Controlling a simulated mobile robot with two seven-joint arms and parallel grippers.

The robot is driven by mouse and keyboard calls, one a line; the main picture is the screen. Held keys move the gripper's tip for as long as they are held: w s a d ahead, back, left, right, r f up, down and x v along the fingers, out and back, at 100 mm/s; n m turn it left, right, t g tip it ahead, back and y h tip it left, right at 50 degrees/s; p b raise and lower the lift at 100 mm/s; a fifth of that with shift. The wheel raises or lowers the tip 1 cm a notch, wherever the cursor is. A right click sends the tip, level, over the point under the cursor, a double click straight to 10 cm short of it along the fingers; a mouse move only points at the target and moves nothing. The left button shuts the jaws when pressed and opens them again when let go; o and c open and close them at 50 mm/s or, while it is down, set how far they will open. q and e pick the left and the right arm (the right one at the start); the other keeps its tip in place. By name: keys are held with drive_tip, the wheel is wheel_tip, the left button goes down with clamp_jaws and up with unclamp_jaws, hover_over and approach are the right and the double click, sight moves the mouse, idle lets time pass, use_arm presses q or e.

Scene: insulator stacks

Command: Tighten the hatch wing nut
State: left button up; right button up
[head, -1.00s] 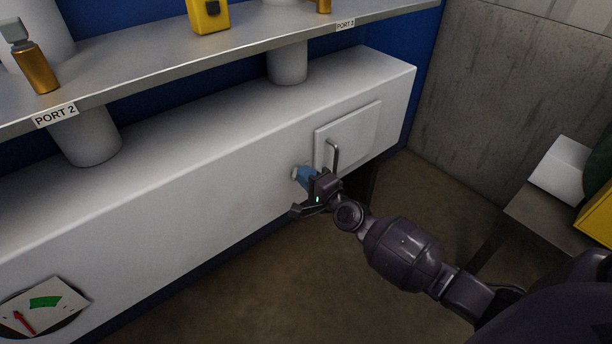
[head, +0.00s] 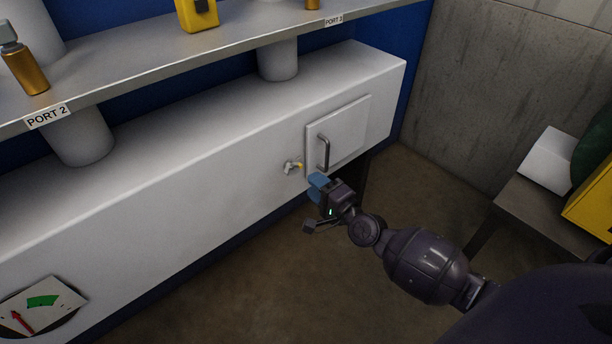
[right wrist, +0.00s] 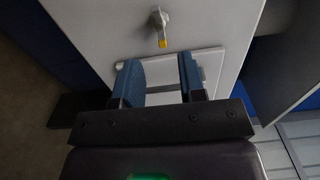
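The hatch (head: 346,128) is a flat square panel on the front of the long white box, with a grey bar handle (head: 323,153). The wing nut (head: 292,167) sits just left of the hatch, with a yellow tip pointing right. In the right wrist view the wing nut (right wrist: 160,26) is ahead of the fingers, and the hatch (right wrist: 212,62) shows behind them. My right gripper (head: 318,187) has blue finger pads and is below and right of the nut, apart from it. In the right wrist view its two fingers (right wrist: 162,80) are spread with nothing between. My left gripper is out of view.
A shelf (head: 190,58) with port labels runs above the white box (head: 200,165). A gauge (head: 40,308) with a red needle is at lower left. A table (head: 520,205) with a yellow case (head: 592,208) stands at right. Floor in front of the box is clear.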

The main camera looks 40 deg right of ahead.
drive_tip(key=s, duration=0.4)
drive_tip(key=shift+d, duration=0.15)
drive_tip(key=shift+w, duration=0.1)
idle(0.3)
drive_tip(key=shift+f, duration=0.1)
